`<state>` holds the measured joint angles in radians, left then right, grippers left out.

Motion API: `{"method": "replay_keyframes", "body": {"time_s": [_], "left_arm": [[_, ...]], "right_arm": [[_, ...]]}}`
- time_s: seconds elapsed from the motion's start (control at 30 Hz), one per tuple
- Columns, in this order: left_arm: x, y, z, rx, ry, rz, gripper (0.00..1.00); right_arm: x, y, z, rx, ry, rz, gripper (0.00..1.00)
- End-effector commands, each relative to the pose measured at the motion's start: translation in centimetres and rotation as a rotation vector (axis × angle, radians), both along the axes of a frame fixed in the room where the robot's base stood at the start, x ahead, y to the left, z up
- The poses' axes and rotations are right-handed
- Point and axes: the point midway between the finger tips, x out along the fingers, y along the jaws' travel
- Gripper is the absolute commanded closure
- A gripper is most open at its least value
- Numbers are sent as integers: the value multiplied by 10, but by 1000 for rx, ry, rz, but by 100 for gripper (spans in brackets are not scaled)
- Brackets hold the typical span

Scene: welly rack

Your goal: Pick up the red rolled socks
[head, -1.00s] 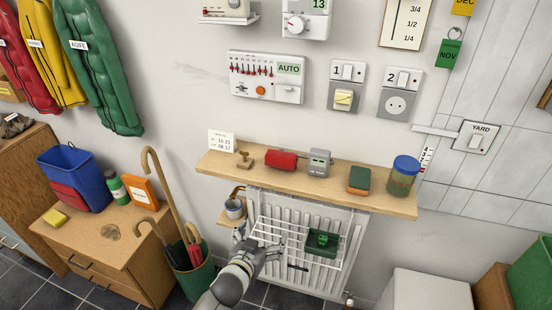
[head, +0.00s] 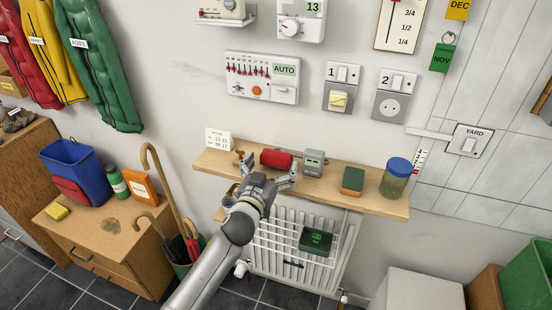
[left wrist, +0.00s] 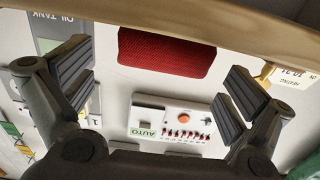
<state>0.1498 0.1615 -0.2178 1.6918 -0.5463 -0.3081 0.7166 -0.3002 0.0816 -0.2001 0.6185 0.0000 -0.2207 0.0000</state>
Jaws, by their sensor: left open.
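The red rolled socks (head: 276,159) lie on the wooden wall shelf (head: 225,165), between a small wooden stamp-like item and a grey device. They also show in the left wrist view (left wrist: 167,53), as a ribbed dark red roll at the shelf edge. My left gripper (head: 268,176) is open and empty just in front of the shelf, at the socks. In the left wrist view its fingers (left wrist: 155,88) are spread to either side of the socks, with space between each finger and the roll. My right gripper is not in view.
On the shelf, the grey device (head: 313,162) stands right of the socks. Farther right are a green and orange block (head: 352,181) and a blue-lidded jar (head: 395,180). A white card (head: 217,141) stands left. A wire rack (head: 275,240) and radiator are below.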

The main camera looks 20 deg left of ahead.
Motion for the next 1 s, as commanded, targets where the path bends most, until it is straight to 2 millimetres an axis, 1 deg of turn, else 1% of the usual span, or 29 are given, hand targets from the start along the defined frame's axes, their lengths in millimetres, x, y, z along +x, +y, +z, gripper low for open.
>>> {"method": "replay_keyframes", "body": {"time_s": [0.03,0.07,0.23,0.33,0.53,0.57,0.9,1.0], "left_arm": [[9,2,5,2,-2,0,0],[13,3,6,2,-2,0,0],[31,2,3,0,-1,0,0],[34,1,2,1,0,-1,0],[35,1,2,1,0,-1,0],[35,1,2,0,0,-1,1],[35,2,2,0,0,-1,45],[35,2,2,0,-1,-1,46]], "right_arm": [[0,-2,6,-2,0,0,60],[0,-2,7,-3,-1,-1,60],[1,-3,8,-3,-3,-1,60],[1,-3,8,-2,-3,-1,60],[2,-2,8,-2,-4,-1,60],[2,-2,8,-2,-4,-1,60],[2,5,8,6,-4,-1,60],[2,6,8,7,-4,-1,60]]}}
